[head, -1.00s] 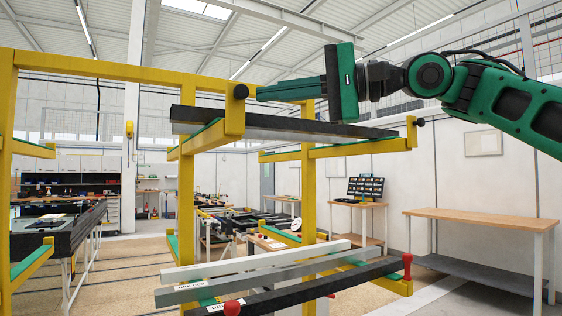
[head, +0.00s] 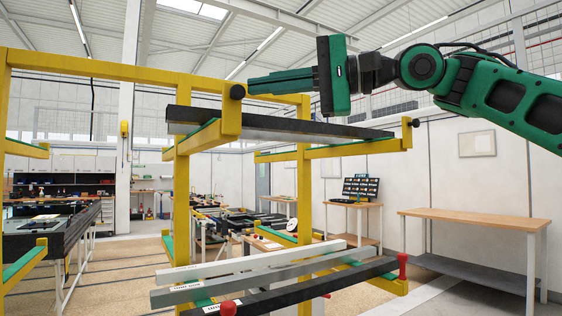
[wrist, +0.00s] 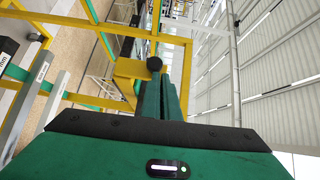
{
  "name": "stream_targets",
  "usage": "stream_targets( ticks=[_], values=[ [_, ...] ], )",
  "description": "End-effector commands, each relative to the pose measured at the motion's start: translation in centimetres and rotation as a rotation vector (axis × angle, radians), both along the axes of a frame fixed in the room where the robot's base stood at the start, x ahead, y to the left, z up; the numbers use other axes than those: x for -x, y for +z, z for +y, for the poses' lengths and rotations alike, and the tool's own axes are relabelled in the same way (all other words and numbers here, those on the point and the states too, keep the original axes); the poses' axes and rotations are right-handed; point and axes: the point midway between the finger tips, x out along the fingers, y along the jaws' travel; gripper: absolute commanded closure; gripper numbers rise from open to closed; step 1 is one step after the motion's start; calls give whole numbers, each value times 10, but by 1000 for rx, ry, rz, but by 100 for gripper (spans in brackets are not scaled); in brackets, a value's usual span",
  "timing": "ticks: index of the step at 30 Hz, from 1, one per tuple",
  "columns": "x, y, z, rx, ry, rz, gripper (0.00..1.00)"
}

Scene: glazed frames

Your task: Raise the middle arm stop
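A yellow rack (head: 112,66) stands ahead with arms at several heights. An upper arm (head: 232,120) carries a dark bar (head: 300,130) and has a round black stop knob (head: 237,91) at its end. The knob also shows in the wrist view (wrist: 154,64), at the fingertips. My gripper (head: 250,86) points left, its tips just right of the knob. Its green fingers lie close together with nothing seen between them. Contact with the knob cannot be told. Another black knob (head: 415,122) ends the right upper arm. Lower arms show red knobs (head: 228,307) and (head: 402,259).
Grey and black bars (head: 255,272) lie across the lower arms. A wooden-topped bench (head: 475,221) stands at the right. A dark table (head: 50,235) and cabinets are at the left. The space above the upper bar, right of the knob, is clear except for my arm.

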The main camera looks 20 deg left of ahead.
Motion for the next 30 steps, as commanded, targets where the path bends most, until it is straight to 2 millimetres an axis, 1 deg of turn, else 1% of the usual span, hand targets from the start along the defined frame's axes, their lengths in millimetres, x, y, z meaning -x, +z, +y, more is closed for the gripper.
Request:
stream_targets(
  ticks=[5, 8, 11, 15, 20, 24, 30],
  values=[
    [1, 1, -1, -2, 2, -1, 100],
    [-4, 2, -4, -1, 1, -1, 100],
    [-13, 6, -12, -3, -1, 1, 100],
    [-28, 12, -29, -3, -3, 1, 100],
    [-29, 16, -55, -1, -5, 1, 100],
    [-33, 21, -80, 0, -7, 1, 100],
    [-36, 26, -109, 0, -6, 2, 100]
  ],
)
